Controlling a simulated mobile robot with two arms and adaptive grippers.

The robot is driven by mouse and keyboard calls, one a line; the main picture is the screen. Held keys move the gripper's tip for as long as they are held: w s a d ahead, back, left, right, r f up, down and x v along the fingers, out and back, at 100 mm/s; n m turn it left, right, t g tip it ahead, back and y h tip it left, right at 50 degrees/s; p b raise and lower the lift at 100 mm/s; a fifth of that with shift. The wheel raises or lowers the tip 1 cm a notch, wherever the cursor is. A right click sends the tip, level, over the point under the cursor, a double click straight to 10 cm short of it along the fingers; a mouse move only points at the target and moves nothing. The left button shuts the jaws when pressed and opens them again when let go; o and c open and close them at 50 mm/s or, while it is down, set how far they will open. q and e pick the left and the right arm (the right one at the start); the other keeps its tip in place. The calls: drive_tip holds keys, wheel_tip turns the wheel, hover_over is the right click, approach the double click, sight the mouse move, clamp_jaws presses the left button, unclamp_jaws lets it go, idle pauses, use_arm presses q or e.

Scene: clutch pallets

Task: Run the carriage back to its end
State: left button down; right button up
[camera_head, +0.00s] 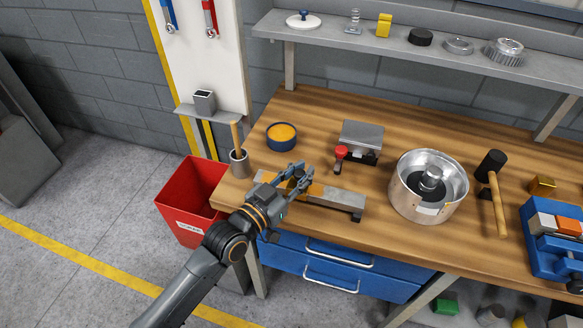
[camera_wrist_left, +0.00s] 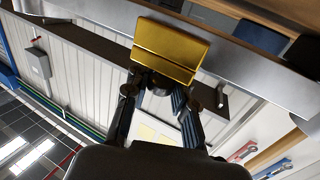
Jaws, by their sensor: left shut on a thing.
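The carriage is a gold-yellow block (camera_head: 316,189) sitting on a grey rail (camera_head: 340,198) at the bench's front edge. It stands toward the left part of the rail in the head view. My left gripper (camera_head: 302,175) reaches over it from the front left and is shut on its dark knob. In the left wrist view the gold carriage (camera_wrist_left: 170,50) lies across the silver rail (camera_wrist_left: 265,72), with the fingers (camera_wrist_left: 158,100) on either side of the dark knob, which is partly hidden. My right gripper is not in view.
A red-knobbed device (camera_head: 361,140) stands behind the rail. A metal pot (camera_head: 408,205) stands right of it. A cup with a wooden handle (camera_head: 239,165) and an orange-filled bowl (camera_head: 281,137) are at the left. A red bin (camera_head: 185,205) stands on the floor.

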sight(343, 199)
use_arm(q)
drive_tip(key=s+d, duration=0.1)
drive_tip(key=d, duration=0.2)
drive_tip(key=s+d+p, duration=0.1)
drive_tip(key=d, duration=0.2)
drive_tip(key=s+d+p, duration=0.1)
drive_tip(key=d, duration=0.3)
drive_tip(key=shift+s+f, duration=0.15)
drive_tip(key=shift+s, duration=0.1)
drive_tip(key=shift+f, duration=0.1)
drive_tip(key=c, duration=1.1)
unclamp_jaws()
drive_tip(key=shift+s, duration=0.1)
drive_tip(key=shift+c, duration=0.2)
drive_tip(key=shift+s+r, duration=0.1)
drive_tip(key=shift+r, duration=0.1)
drive_tip(key=shift+s+a, duration=0.1)
drive_tip(key=shift+a, duration=0.15)
drive_tip(key=v, duration=1.1)
drive_tip(key=shift+s, duration=0.25)
